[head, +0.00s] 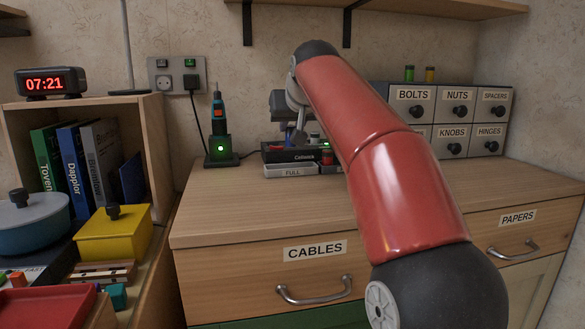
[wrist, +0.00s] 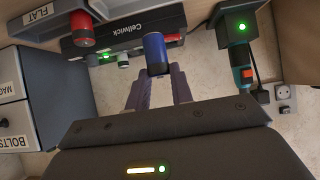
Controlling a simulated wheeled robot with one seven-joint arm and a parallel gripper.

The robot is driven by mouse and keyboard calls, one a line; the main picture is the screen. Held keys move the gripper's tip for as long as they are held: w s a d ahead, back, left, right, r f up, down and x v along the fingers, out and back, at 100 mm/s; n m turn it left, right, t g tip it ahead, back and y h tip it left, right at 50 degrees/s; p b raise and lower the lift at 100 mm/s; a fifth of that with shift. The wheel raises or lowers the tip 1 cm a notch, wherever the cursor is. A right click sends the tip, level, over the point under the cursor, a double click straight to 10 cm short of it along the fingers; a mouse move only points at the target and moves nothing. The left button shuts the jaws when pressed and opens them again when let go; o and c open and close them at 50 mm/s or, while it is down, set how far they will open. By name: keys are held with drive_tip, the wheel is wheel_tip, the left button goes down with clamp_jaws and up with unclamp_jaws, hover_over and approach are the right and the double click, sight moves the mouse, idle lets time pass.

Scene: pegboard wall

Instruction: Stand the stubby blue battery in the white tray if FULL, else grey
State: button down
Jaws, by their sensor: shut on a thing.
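My gripper (wrist: 158,88) is shut on a blue battery (wrist: 155,50), which sits between the fingertips in the wrist view. The battery is in front of the black Cellwick charger (wrist: 125,32); I cannot tell whether it touches it. The charger also shows in the head view (head: 289,154). A green light shows on the charger beside a pale cell (wrist: 123,60); the light at the blue battery's place is unclear. The white tray labelled FULL (head: 291,172) lies in front of the charger.
A tool on a green-lit dock (head: 220,148) stands left of the charger. Labelled small drawers (head: 440,118) stand at the right. The cabinet top (head: 240,210) is clear in front.

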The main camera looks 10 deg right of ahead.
drive_tip(key=shift+f+b, duration=2.3)
drive_tip(key=shift+f, duration=0.6)
drive_tip(key=shift+f, duration=0.25)
drive_tip(key=c, duration=1.2)
unclamp_jaws()
drive_tip(key=shift+r, duration=0.1)
drive_tip(key=shift+c, duration=0.2)
drive_tip(key=shift+r, duration=0.2)
drive_tip(key=p+v, duration=0.1)
drive_tip(key=v, duration=1.1)
